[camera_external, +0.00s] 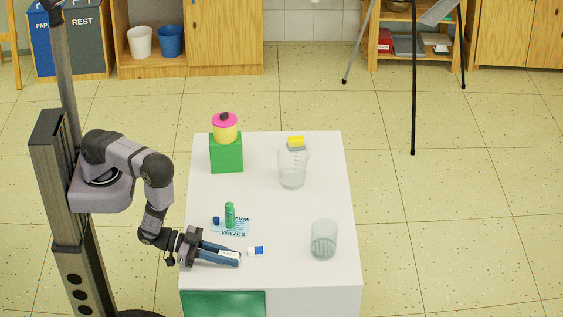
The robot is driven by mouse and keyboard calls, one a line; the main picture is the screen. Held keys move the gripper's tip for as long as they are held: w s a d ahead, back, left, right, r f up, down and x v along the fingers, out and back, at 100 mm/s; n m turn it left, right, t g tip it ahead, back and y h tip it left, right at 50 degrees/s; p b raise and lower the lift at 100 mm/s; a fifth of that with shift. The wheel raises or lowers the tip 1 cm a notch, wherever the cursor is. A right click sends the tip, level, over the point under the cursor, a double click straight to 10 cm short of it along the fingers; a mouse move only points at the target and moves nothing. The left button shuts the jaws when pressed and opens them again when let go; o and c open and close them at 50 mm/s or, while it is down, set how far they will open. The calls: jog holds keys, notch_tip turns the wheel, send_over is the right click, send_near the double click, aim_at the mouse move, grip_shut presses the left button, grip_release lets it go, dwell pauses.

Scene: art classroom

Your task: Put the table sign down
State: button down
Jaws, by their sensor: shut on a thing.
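My gripper (238,257) is low over the front left part of the white table (290,273), its two dark blue fingers pointing right. It is shut on a small white piece (229,254), which I take to be the table sign. Only a narrow part of it shows between the fingers; its lower side is hidden. I cannot tell whether it touches the table top.
A blue-and-white block (257,251) lies just right of the fingertips. Behind them are a WAVES card (240,230), a green bottle (230,215) and a dark blue piece (215,220). A glass (324,240), a beaker (292,170) and a green box (226,155) stand farther off.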

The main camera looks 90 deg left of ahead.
jog(key=shift+f, duration=0.25)
jog(key=shift+f+b, duration=0.15)
jog(key=shift+b, duration=0.15)
jog(key=c, duration=1.7)
grip_release()
jog(key=shift+o, duration=0.2)
jog(key=v, duration=0.3)
jog(key=shift+s+p, duration=0.35)
jog(key=shift+o, duration=0.5)
jog(key=shift+s+a+r, duration=0.2)
jog(key=shift+s+r, duration=0.1)
jog(key=shift+s, duration=0.3)
